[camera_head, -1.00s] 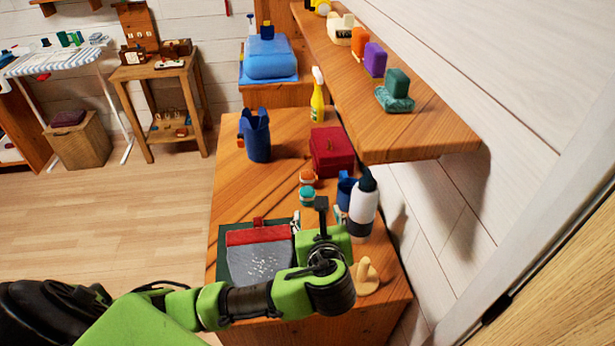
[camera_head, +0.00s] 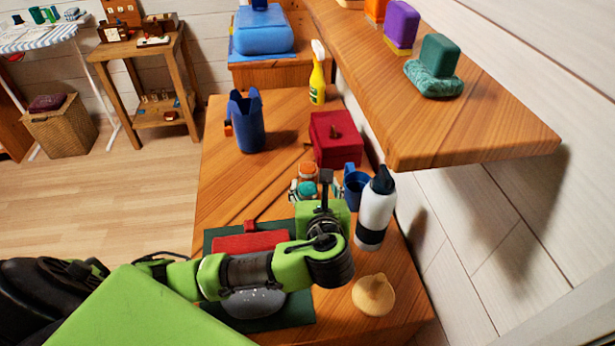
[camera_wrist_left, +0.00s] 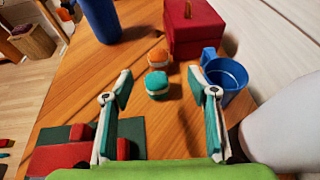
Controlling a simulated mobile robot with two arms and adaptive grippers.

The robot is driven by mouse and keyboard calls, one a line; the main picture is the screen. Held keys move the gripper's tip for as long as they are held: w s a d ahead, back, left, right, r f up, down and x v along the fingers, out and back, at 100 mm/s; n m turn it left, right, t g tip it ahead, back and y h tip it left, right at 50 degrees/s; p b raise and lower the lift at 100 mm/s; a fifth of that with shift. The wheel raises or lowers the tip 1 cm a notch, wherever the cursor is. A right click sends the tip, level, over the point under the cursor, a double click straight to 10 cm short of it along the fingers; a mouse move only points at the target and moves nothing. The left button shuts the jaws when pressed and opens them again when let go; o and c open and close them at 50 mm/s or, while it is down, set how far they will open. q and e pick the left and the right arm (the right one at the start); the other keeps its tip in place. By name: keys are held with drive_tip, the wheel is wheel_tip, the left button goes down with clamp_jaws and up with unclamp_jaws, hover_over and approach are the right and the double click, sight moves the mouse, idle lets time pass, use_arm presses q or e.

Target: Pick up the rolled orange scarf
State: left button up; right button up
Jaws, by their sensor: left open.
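A small rolled orange scarf (camera_head: 308,170) with a pale band lies on the wooden tabletop. In the left wrist view the orange roll (camera_wrist_left: 157,57) shows just beyond a similar teal roll (camera_wrist_left: 157,83). My left gripper (camera_head: 320,187) is over the table, on the near side of the rolls. In the left wrist view my left gripper (camera_wrist_left: 160,80) is open and empty, with the teal roll framed between its fingertips and the orange one farther ahead. My right gripper is not in view.
A blue mug (camera_head: 355,188) and white bottle (camera_head: 375,208) stand close on the right. A red box (camera_head: 336,140) sits behind the rolls, and a blue container (camera_head: 246,122) stands farther left. A wooden shelf (camera_head: 480,125) overhangs the right side.

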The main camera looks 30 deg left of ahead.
sight(308, 175)
use_arm(q)
wheel_tip(308, 175, down, 4)
drive_tip(key=shift+w+a+r+b, duration=0.1)
drive_tip(key=shift+w+r+b, duration=0.05)
drive_tip(key=shift+b, duration=1.05)
drive_tip(key=shift+w+a, duration=0.1)
drive_tip(key=shift+w, duration=0.05)
drive_tip(key=x, duration=0.7)
drive_tip(key=shift+a, duration=0.1)
drive_tip(key=shift+w+a+f, duration=0.25)
drive_tip(key=shift+w+f, duration=0.05)
drive_tip(key=shift+w, duration=0.2)
drive_tip(key=x, duration=0.4)
drive_tip(key=shift+a, duration=0.3)
drive_tip(key=shift+w+a+f, duration=0.15)
drive_tip(key=shift+w+f, duration=0.05)
drive_tip(key=shift+w, duration=0.1)
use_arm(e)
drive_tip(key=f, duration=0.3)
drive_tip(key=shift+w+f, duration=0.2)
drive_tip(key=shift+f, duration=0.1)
use_arm(q)
drive_tip(key=c, duration=1.1)
